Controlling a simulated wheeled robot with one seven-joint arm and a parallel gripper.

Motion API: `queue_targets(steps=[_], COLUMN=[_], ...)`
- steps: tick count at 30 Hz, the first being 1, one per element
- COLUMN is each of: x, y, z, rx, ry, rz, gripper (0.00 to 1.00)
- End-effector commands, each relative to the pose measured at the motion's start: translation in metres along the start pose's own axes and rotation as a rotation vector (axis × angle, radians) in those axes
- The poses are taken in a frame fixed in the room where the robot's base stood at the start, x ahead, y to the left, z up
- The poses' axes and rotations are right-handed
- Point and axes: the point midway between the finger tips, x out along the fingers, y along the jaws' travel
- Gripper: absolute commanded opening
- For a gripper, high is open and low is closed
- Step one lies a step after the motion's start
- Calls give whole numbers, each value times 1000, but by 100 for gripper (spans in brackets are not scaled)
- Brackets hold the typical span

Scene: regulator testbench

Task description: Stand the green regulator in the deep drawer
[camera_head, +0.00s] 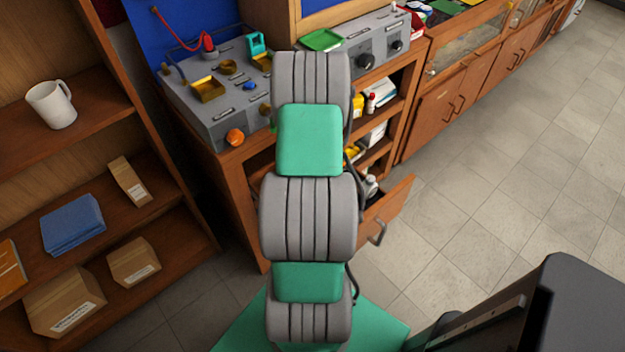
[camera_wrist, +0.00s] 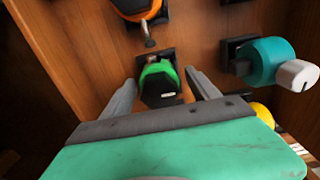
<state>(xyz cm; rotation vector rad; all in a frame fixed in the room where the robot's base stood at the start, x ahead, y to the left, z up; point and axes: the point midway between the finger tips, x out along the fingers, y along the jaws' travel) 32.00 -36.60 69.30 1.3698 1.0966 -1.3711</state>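The green regulator (camera_wrist: 158,74), with a dark lower body, shows in the wrist view between the two fingers of my gripper (camera_wrist: 161,78). The fingers are spread, with a small gap on each side, so the gripper is open. A black holder sits behind the regulator against a wooden surface. In the head view my arm hides the gripper and the green regulator. An open wooden drawer (camera_head: 388,211) with a metal handle sticks out low on the bench, right of my arm; its inside is mostly hidden. I cannot tell whether it is the deep drawer.
In the wrist view an orange-and-black item (camera_wrist: 137,8) is just above, and a teal item with a white end (camera_wrist: 268,62) is at the right. A yellow round item (camera_wrist: 263,113) is lower right. In the head view a shelf unit (camera_head: 185,232) stands left; floor is free at right.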

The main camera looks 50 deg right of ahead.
Motion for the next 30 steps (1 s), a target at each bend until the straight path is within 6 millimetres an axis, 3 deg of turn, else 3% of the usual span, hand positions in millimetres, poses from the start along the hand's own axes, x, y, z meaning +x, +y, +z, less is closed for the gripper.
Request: queue_targets(steps=[10,21,25,30], x=[-12,-100,-118,-124], y=[1,1,0,0], z=[1,1,0,0], rx=[0,0,0,0], ry=[-2,-3,-1,0], rz=[2,3,1,-1], gripper=[70,70,70,70])
